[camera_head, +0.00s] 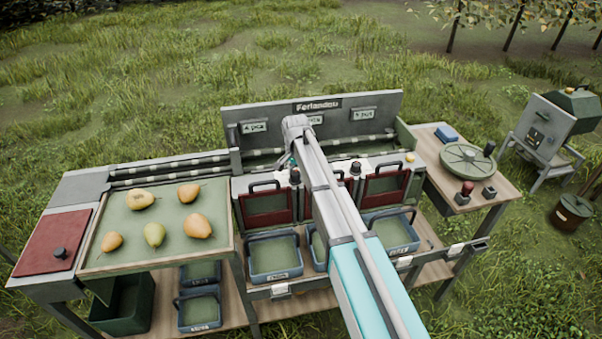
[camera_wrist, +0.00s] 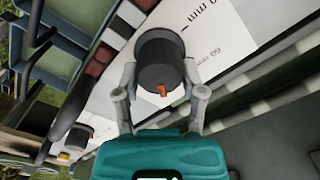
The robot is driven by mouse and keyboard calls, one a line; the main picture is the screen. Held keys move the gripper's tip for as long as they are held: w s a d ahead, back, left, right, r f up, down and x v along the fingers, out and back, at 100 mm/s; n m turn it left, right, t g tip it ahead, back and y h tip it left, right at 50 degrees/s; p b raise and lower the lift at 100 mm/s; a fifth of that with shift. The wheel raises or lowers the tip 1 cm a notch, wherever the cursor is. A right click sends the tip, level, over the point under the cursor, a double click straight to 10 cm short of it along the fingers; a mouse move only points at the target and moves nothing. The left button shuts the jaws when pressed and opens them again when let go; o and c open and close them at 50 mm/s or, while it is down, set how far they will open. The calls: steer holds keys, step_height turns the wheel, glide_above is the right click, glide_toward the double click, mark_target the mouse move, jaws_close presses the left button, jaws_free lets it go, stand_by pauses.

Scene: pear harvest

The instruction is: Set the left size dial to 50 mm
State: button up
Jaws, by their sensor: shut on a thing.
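The left size dial (camera_wrist: 160,62) is a dark round knob with an orange pointer mark (camera_wrist: 162,90). In the wrist view my gripper (camera_wrist: 160,80) is shut on it, one finger on each side. The mark faces down in the picture, toward my palm. A white scale plate (camera_wrist: 222,30) beside the dial shows "60 mm" and part of another "mm" figure; other figures are hidden or cut off. In the head view my arm hides much of the machine's middle, and the left dial (camera_head: 295,176) shows as a small dark knob beside my gripper.
A second dark dial (camera_wrist: 78,138) stands at lower left in the wrist view. The sorting machine has red flaps (camera_head: 386,186) and blue bins (camera_head: 274,258). Several pears lie on the green tray (camera_head: 175,245) to the left. A round turntable (camera_head: 467,160) stands right.

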mark_target(296, 172)
steer(key=shift+s+a, duration=0.2)
steer(key=shift+a, duration=0.05)
steer(key=o, duration=1.1)
steer(key=shift+o, duration=0.2)
steer(key=shift+w+d, duration=0.1)
step_height(296, 172, up, 14)
steer(key=m+p, duration=0.3)
steer(key=p, duration=1.1)
steer(key=shift+s, duration=0.2)
steer(key=shift+f, duration=0.1)
step_height(296, 172, down, 14)
steer(key=b, duration=1.3)
steer(key=shift+r+b, duration=0.25)
steer(key=shift+b, duration=0.1)
